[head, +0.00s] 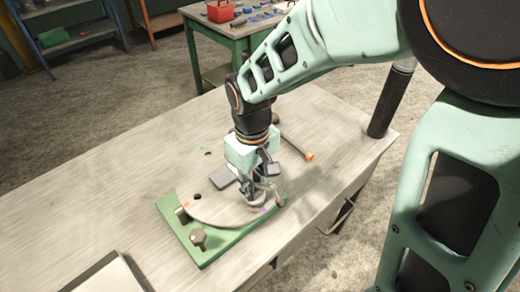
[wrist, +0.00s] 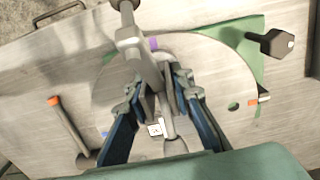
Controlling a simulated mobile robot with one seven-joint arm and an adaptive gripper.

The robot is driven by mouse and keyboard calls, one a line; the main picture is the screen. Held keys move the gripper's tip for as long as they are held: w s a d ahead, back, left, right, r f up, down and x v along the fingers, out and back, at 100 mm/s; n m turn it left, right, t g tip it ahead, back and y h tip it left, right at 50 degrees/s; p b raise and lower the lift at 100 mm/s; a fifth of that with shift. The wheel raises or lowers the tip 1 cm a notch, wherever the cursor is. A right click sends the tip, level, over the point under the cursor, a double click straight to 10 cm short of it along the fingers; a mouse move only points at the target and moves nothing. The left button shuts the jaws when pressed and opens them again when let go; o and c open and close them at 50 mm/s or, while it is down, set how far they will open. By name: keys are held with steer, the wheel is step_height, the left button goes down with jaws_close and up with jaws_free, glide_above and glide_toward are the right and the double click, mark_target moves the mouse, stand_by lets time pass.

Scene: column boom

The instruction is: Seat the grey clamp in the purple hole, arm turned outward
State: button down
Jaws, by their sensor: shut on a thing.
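The clamp's arm runs up past the plate's rim, ending in a dark knob (wrist: 125,4). The purple mark (wrist: 153,44) shows right beside the arm, and in the head view (head: 263,209) just in front of the gripper. The purple hole is not visible; I cannot tell whether the clamp's foot is in it.
A dark knob (head: 198,238) stands at the base's front edge. An orange mark (head: 185,203) and an open hole (head: 197,197) lie at the plate's left. An orange-tipped rod (head: 297,146) lies behind the gripper. A tray (head: 105,276) is at front left; the table's left side is clear.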

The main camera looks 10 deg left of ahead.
mark_target(253, 177)
steer(key=shift+f+b, duration=0.55)
steer(key=shift+f, duration=0.2)
steer(key=c, duration=2)
jaws_free()
steer(key=shift+o, duration=0.2)
steer(key=shift+r, duration=0.1)
steer(key=shift+r+p, duration=3)
steer(key=shift+r, duration=0.75)
steer(key=o, duration=0.6)
steer(key=shift+c, duration=0.2)
steer(key=shift+f, duration=0.1)
